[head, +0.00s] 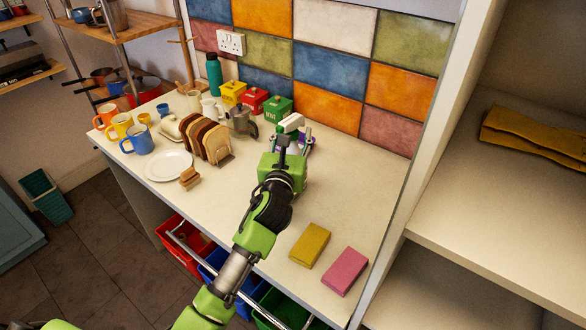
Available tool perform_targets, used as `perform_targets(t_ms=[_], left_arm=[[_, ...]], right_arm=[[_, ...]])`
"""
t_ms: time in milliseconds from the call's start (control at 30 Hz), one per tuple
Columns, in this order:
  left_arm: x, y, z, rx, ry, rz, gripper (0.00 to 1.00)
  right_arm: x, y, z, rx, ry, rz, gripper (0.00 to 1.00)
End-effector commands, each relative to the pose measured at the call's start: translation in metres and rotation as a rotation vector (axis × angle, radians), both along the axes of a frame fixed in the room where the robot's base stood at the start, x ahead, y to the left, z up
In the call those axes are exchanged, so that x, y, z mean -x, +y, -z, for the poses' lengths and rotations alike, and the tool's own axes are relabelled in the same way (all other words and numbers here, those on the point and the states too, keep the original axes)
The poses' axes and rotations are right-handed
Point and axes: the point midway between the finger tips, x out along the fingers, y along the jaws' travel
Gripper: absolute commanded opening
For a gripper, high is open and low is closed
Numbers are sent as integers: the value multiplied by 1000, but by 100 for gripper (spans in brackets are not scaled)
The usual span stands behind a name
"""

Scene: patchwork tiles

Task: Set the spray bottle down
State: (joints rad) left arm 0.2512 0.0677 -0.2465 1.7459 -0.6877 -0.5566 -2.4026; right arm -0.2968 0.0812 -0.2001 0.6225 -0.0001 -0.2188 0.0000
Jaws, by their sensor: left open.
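The spray bottle (292,122) shows its white and green head just beyond my left gripper (293,141), on the right half of the counter (345,190). It looks upright. My gripper's green body hides its lower part, so I cannot see its base meet the counter. My left arm reaches in from the bottom of the view. The left gripper is open, its fingertips on either side of the bottle. My right gripper is not in view.
A moka pot (241,121) and a green canister (277,109) stand left of the bottle. A toast rack (208,139) is farther left. Yellow (310,245) and pink (345,270) blocks lie in front. The tiled wall (327,78) rises behind. The counter right of the bottle is clear.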

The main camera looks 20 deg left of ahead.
Motion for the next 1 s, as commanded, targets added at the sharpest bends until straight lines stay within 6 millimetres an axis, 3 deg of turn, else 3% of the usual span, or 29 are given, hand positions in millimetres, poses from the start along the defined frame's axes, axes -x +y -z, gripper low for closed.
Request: perform_targets(t_ms=[167,333,767,1000], left_arm=[[0,0,0,0,0,0,42],[0,0,0,0,0,0,0],[0,0,-5,-1,-7,1,0],[0,0,-26,-3,-13,2,0]], right_arm=[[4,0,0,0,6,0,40],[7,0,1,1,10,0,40],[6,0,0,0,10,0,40],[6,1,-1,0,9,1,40]])
